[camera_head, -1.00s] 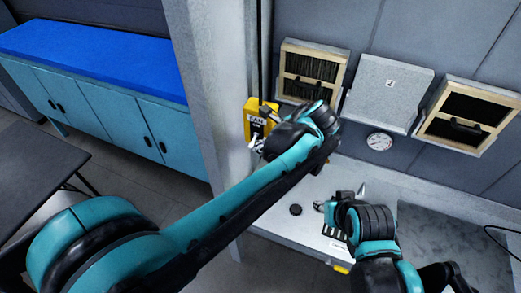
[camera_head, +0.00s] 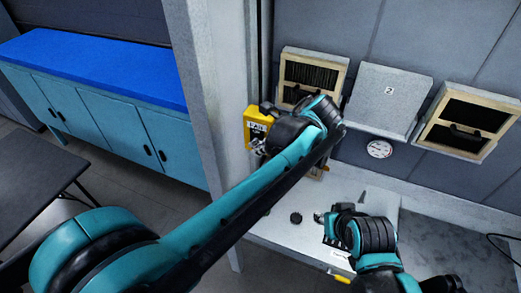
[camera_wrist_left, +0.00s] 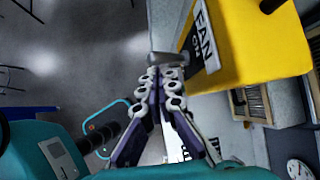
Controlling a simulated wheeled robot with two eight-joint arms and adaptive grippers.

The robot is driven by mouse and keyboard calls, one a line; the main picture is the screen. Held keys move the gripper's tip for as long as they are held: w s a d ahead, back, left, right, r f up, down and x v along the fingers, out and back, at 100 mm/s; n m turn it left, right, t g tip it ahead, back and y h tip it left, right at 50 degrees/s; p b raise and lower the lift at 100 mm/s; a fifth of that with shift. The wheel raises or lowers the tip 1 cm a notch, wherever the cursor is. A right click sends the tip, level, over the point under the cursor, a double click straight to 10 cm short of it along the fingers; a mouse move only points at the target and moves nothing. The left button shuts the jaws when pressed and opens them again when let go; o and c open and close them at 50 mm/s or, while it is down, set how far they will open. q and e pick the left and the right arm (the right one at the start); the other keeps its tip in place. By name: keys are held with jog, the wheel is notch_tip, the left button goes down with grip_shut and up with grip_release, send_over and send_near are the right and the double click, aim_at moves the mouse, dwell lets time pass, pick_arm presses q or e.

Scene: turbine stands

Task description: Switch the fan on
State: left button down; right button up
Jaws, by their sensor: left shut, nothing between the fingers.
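The yellow fan switch box (camera_head: 257,130) is on the grey pillar left of the panels. In the left wrist view it is large at the upper right (camera_wrist_left: 270,55), with a white label reading FAN and part of a dark knob (camera_wrist_left: 270,5) at the top edge. My left gripper (camera_head: 258,148) is beside the box's lower right side in the head view. In the left wrist view its fingers (camera_wrist_left: 168,62) are shut and empty, tips by the box's left edge; contact is unclear. My right gripper (camera_head: 322,222) is low over the bench, its jaw state unclear.
Framed filter panels (camera_head: 470,118), a grey plate (camera_head: 386,92) and a round gauge (camera_head: 379,149) are on the back wall. A black round piece (camera_head: 296,218) lies on the light bench top (camera_head: 375,190). A blue-topped cabinet (camera_head: 100,65) stands left.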

jog(key=shift+d+r+p, duration=0.15)
jog(key=shift+r+p, duration=0.35)
jog(key=shift+p, duration=0.05)
